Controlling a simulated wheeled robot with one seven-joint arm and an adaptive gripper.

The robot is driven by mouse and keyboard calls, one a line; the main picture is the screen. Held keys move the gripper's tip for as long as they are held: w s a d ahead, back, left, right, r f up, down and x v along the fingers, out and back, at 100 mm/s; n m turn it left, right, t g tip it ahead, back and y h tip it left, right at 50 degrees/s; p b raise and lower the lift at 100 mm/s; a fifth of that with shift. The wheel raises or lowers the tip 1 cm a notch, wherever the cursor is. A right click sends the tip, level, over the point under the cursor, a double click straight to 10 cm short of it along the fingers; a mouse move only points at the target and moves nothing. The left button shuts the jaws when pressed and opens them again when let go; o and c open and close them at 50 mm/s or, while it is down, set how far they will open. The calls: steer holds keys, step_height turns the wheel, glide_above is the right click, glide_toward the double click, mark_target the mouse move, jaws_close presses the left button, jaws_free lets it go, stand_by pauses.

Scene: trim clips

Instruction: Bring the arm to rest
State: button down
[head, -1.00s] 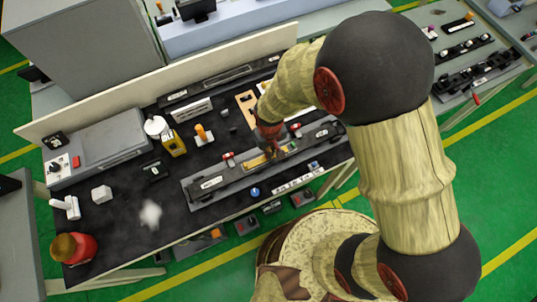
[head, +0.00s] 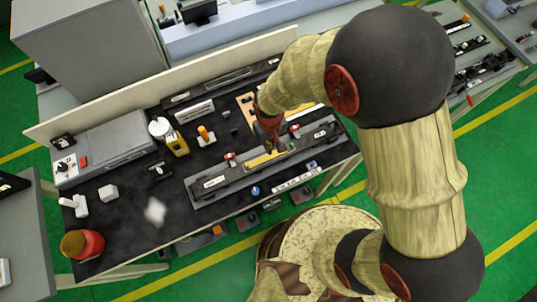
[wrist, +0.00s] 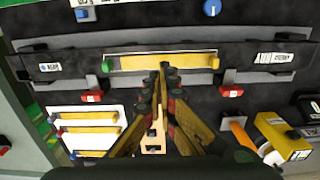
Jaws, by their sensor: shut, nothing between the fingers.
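My gripper (head: 270,150) is shut and empty, pointing down above the long dark fixture (head: 213,184) on the bench. In the wrist view the fingers of my gripper (wrist: 165,72) meet in front of a yellow strip (wrist: 190,62) with a green end. The strip lies lengthwise in the middle of the fixture (wrist: 140,50); the fingertips overlap it in the picture, and I cannot tell the gap. More yellow strips (wrist: 90,117) lie on a white board at left, partly hidden by the fingers.
A grey box (head: 105,145) sits at the back left. A red container (head: 82,244) and a white cube (head: 108,191) are at the left.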

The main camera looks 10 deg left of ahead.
stand_by(0.4)
steer(key=s+d+r+m+t+b, duration=0.2)
steer(key=s+d+r+m+b, duration=0.1)
steer(key=d+r+b, duration=0.5)
steer(key=s+d+r+m+t+b, duration=0.3)
steer(key=d+r+b, duration=0.6)
steer(key=d, duration=0.5)
steer(key=shift+s+d+r+t, duration=0.3)
steer(key=shift+s+d+r, duration=0.05)
steer(key=shift+s, duration=0.4)
